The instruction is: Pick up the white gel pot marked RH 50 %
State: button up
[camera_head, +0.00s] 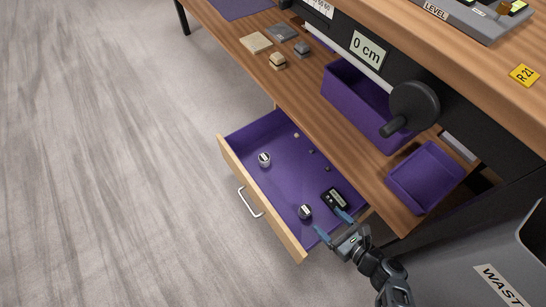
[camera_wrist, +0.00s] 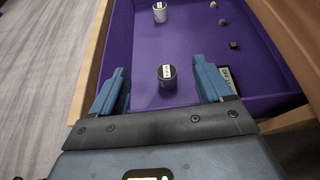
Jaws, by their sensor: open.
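A white pot (camera_head: 264,160) with a small label on its lid stands upright in the open purple-lined drawer (camera_head: 283,150), near the drawer's front left. It also shows at the top of the wrist view (camera_wrist: 160,14). The label print is too small to read. A dark grey pot (camera_head: 305,212) with a white label stands nearer my gripper, and in the wrist view (camera_wrist: 167,79) it appears between and beyond the fingers. My gripper (camera_head: 332,224) is open and empty over the drawer's near right end, apart from the white pot.
A black device with a label (camera_head: 334,199) lies in the drawer beside my gripper. Several small lumps (camera_head: 312,151) lie along the drawer's back. The wooden shelf (camera_head: 290,80) overhangs it, with purple bins (camera_head: 425,178) and a crank handle (camera_head: 412,108). A grey waste bin (camera_head: 480,270) stands at right.

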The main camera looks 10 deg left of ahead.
aim_at(264, 158)
jog(key=i+j, duration=0.3)
jog(key=j, duration=0.2)
jog(key=i+j, duration=0.35)
jog(key=j, duration=0.1)
